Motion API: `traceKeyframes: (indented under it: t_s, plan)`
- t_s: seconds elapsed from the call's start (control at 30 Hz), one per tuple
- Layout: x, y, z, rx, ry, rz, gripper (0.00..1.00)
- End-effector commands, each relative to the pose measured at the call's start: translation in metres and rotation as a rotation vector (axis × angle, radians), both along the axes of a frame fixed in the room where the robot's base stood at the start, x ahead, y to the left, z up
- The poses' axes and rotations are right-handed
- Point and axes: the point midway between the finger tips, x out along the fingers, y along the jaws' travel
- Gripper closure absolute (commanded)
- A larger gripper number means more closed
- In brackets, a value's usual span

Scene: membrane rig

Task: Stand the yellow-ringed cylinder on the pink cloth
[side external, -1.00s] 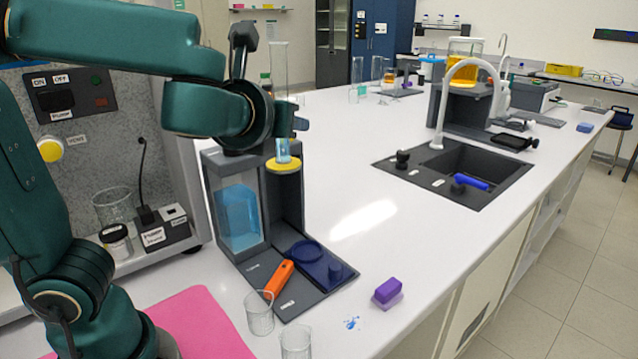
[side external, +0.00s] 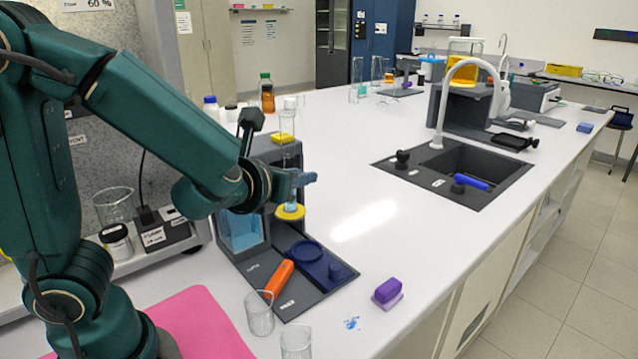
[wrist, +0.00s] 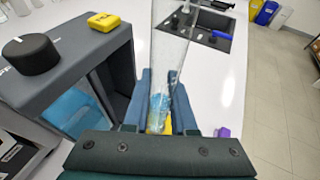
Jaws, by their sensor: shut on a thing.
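The yellow-ringed cylinder (side external: 290,209) is a tall clear glass tube with pale blue liquid near its yellow base. It is upright in the side view. My gripper (side external: 298,181) is shut around its lower part, just above the yellow ring. In the wrist view, the clear tube (wrist: 172,50) rises between the blue-grey fingers of my gripper (wrist: 160,100). The base shows in front of the grey rig; whether it touches anything below is unclear. The pink cloth (side external: 205,328) lies flat on the bench at the front left, away from the cylinder and partly hidden by my arm.
The grey rig (side external: 268,272) has a blue-filled tank, a dark blue round dish and an orange-handled tool (side external: 279,279). Two empty beakers (side external: 259,313) stand beside the cloth's right edge. A purple block (side external: 388,290) lies farther right. A sink (side external: 455,170) is beyond.

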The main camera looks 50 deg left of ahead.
Motion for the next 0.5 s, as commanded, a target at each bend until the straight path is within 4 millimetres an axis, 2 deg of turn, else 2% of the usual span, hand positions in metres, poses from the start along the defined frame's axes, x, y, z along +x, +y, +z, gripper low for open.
traceKeyframes:
  t_s: [0.03,0.2,0.37,0.5]
  plan:
    - [0.0,-0.001,-0.011,0.008,0.011,-0.015,1.0]
    - [-0.001,-0.001,-0.03,0.004,0.005,-0.045,1.0]
    - [-0.001,-0.001,-0.039,-0.001,-0.001,-0.043,1.0]
    - [0.003,-0.012,-0.046,-0.001,-0.001,-0.045,1.0]
